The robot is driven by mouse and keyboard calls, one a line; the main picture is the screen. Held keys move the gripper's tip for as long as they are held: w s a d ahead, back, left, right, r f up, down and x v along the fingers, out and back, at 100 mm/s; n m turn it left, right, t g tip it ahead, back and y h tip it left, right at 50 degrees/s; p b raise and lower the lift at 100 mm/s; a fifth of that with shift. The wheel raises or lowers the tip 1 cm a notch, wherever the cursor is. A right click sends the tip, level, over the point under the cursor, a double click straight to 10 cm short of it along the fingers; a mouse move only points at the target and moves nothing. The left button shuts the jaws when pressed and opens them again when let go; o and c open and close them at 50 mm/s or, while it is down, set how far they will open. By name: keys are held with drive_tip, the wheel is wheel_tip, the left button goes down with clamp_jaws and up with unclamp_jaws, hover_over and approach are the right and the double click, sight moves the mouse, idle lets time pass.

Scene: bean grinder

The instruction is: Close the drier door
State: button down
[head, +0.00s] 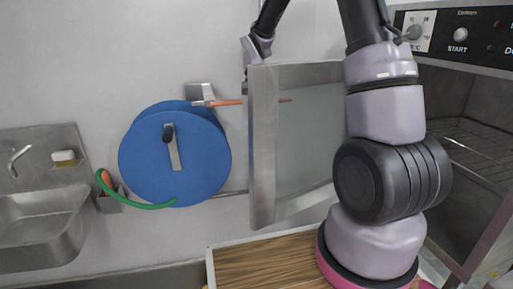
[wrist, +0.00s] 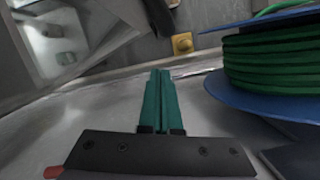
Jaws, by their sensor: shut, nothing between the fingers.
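The drier door (head: 262,150) is a grey metal frame with a glass pane. It stands wide open, swung out to the left of the drier's cavity (head: 480,150). In the wrist view, a framed panel that appears to be the door (wrist: 90,75) fills the upper left. My gripper (wrist: 160,73) has green fingers, pressed together and empty, with a visible gap between them and that panel. In the head view my arm's far end reaches over behind the door's top left corner, and the fingers are mostly hidden there.
A blue hose reel (head: 150,150) with green hose hangs on the wall left of the door; its rim is close at the right of the wrist view (wrist: 240,95). A sink (head: 45,220) is at far left. A wooden-looking surface (head: 265,265) lies below the door. The drier's control panel (head: 465,35) is at upper right.

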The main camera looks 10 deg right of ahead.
drive_tip(key=x, duration=1)
drive_tip(key=shift+s, duration=0.3)
drive_tip(key=shift+a, duration=0.1)
